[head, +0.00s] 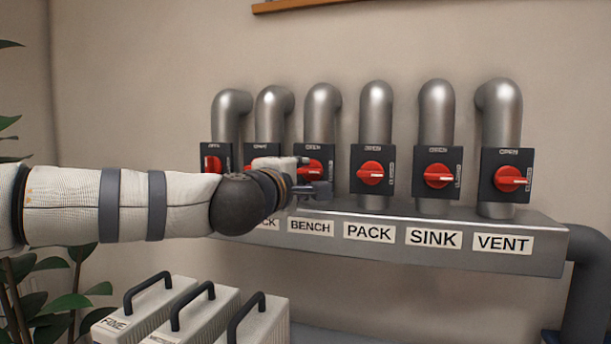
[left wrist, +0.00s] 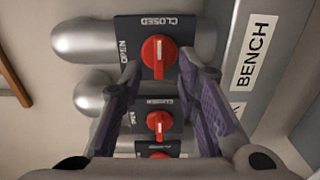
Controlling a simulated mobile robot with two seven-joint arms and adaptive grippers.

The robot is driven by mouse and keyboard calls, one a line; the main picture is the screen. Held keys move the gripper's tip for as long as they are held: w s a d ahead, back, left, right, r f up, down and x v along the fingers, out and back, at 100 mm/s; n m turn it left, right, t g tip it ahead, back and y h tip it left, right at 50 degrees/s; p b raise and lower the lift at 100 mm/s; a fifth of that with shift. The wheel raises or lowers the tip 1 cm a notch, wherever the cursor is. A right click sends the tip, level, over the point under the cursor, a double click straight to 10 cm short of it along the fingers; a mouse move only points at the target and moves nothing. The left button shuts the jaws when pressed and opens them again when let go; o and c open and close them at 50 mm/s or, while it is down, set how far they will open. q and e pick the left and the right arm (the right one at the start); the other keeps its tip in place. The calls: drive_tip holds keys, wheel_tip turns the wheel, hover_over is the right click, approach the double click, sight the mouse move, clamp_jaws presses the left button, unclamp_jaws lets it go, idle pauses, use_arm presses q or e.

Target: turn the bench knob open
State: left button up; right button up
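The bench knob (head: 316,166) is a red rotary knob on a black plate, above the BENCH label (head: 311,227). My left gripper partly covers it in the head view. In the left wrist view the bench knob (left wrist: 158,57) shows clearly, with its white pointer line toward CLOSED; OPEN is at a quarter turn from it. My left gripper (head: 314,174) is at the knob, open. In the left wrist view the fingertips of the left gripper (left wrist: 160,66) are on either side of the knob, with gaps visible; contact cannot be told. My right gripper is not in view.
The pack knob (head: 372,173), sink knob (head: 439,175) and vent knob (head: 509,179) stand in a row to the right. More knobs are partly hidden behind my left arm. A metal ledge (head: 480,255) runs below them. Handled boxes (head: 205,312) stand at lower left.

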sight(308, 172)
use_arm(q)
drive_tip(key=shift+x, duration=1.75)
drive_tip(key=shift+r, duration=0.1)
clamp_jaws()
drive_tip(key=shift+a+n, duration=0.1)
drive_tip(key=shift+n, duration=0.2)
drive_tip(key=n, duration=0.4)
drive_tip(key=shift+w, duration=0.1)
drive_tip(key=n+b, duration=0.1)
drive_tip(key=n, duration=0.3)
drive_tip(key=shift+n, duration=0.3)
drive_tip(key=n+b, duration=0.1)
drive_tip(key=n, duration=0.4)
drive_tip(key=shift+f+b, duration=0.2)
drive_tip(key=shift+b, duration=0.1)
drive_tip(key=shift+r+n+b, duration=0.1)
drive_tip(key=shift+n+b, duration=0.45)
drive_tip(key=shift+n, duration=1.15)
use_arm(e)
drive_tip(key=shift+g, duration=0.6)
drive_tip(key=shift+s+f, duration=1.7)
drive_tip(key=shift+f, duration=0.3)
use_arm(q)
drive_tip(key=shift+n, duration=0.3)
